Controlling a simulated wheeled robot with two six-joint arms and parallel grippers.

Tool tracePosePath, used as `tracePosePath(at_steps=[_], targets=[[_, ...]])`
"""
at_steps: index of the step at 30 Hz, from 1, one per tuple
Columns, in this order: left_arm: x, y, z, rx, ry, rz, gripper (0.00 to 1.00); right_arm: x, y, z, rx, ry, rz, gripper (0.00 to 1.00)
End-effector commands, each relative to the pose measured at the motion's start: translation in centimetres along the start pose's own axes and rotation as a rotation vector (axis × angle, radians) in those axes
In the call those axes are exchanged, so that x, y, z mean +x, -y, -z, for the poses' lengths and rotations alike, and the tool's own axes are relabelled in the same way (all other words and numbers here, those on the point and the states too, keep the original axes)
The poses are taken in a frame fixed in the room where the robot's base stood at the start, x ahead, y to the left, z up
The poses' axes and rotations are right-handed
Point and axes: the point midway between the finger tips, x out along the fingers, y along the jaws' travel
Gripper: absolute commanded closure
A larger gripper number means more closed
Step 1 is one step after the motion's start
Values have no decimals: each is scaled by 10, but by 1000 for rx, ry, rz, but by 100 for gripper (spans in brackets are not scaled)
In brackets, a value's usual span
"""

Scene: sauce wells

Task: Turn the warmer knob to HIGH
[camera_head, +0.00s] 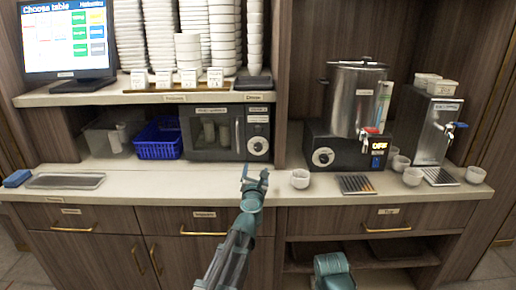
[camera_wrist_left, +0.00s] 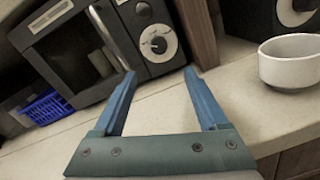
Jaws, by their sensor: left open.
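Two black appliances have round dials. The left one is a box with a glass door (camera_head: 213,135). Its knob (camera_head: 258,146) is on a light dial at its right side, and it also shows in the left wrist view (camera_wrist_left: 158,44). The other is the black base (camera_head: 345,150) under a steel pot, with a knob (camera_head: 323,157) at its left. I cannot read the dial marks or tell which is called the warmer. My left gripper (camera_head: 255,172) is open and empty, in front of and below the left box's knob. Its fingers also show in the left wrist view (camera_wrist_left: 160,74).
A white cup (camera_head: 299,178) stands on the counter (camera_head: 200,177) right of my left gripper. A blue basket (camera_head: 158,139) is left of the box. A shelf (camera_head: 150,98) overhangs it.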

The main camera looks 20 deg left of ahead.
Motion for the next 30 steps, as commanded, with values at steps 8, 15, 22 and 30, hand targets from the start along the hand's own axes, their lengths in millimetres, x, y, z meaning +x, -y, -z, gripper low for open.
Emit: tracePosePath(at_steps=[8, 15, 22, 30], targets=[[4, -1, 1, -8, -3, -5, 24, 0, 0, 0, 0, 0, 0, 100], [27, -1, 0, -6, -2, -5, 24, 0, 0, 0, 0, 0, 0, 100], [70, 0, 0, -6, -2, -5, 24, 0, 0, 0, 0, 0, 0, 100], [123, -1, 0, -6, -2, -4, 24, 0, 0, 0, 0, 0, 0, 100]])
